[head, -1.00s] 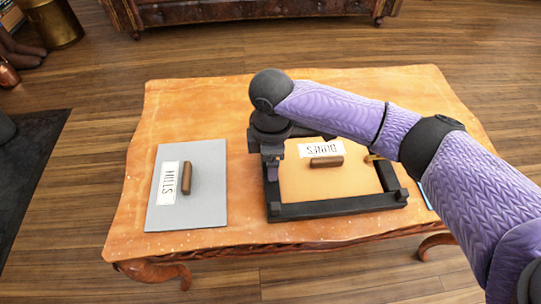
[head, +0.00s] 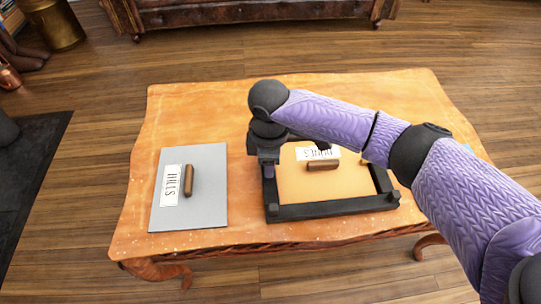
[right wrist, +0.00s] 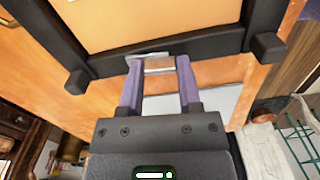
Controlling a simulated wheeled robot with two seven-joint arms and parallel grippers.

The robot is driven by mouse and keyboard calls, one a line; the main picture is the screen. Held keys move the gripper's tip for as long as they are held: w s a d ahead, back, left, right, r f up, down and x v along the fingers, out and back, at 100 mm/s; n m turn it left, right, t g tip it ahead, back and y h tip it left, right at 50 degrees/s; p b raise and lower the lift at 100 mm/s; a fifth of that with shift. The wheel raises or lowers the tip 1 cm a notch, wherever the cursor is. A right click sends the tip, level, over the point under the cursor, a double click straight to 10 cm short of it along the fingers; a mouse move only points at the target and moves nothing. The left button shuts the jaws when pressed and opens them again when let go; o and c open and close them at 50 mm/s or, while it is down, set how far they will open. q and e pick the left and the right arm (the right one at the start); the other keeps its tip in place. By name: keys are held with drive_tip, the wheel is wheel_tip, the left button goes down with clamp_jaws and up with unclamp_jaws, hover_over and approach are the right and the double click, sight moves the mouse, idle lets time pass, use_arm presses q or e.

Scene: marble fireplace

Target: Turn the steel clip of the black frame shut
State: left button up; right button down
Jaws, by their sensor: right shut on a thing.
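The black frame (head: 330,208) lies on the table with an orange panel (head: 300,186) inside it. The panel bears a white label and a brown handle (head: 323,165). My right gripper (head: 269,172) is at the frame's left side and hides the clip in the head view. In the right wrist view the steel clip (right wrist: 157,64) sits at the frame's outer edge, between the two purple fingers of my right gripper (right wrist: 159,85). The fingers are shut on it. The clip's upper end reaches the frame bar. My left gripper is not in view.
A grey panel (head: 212,200) with a white label and brown handle lies left of the frame on the orange wooden table (head: 190,112). The table's back left is clear.

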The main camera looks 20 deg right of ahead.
drive_tip(key=shift+r+m+p, duration=0.3)
drive_tip(key=shift+r+p, duration=0.1)
drive_tip(key=shift+p, duration=0.1)
drive_tip(key=m+p, duration=0.3)
drive_tip(key=p, duration=0.1)
drive_tip(key=m+p, duration=0.2)
drive_tip(key=m, duration=0.1)
drive_tip(key=shift+f, duration=0.15)
drive_tip(key=m+p, duration=0.2)
drive_tip(key=m, duration=0.2)
drive_tip(key=shift+a+f+m+p, duration=0.1)
drive_tip(key=shift+f+m+p, duration=0.05)
drive_tip(key=shift+m+p, duration=0.25)
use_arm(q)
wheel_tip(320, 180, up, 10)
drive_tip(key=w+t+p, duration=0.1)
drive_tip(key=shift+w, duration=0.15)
use_arm(e)
drive_tip(key=m, duration=0.4)
drive_tip(key=shift+m, duration=0.4)
drive_tip(key=shift+f+m, duration=0.1)
drive_tip(key=shift+m, duration=0.2)
drive_tip(key=shift+c, duration=1.4)
unclamp_jaws()
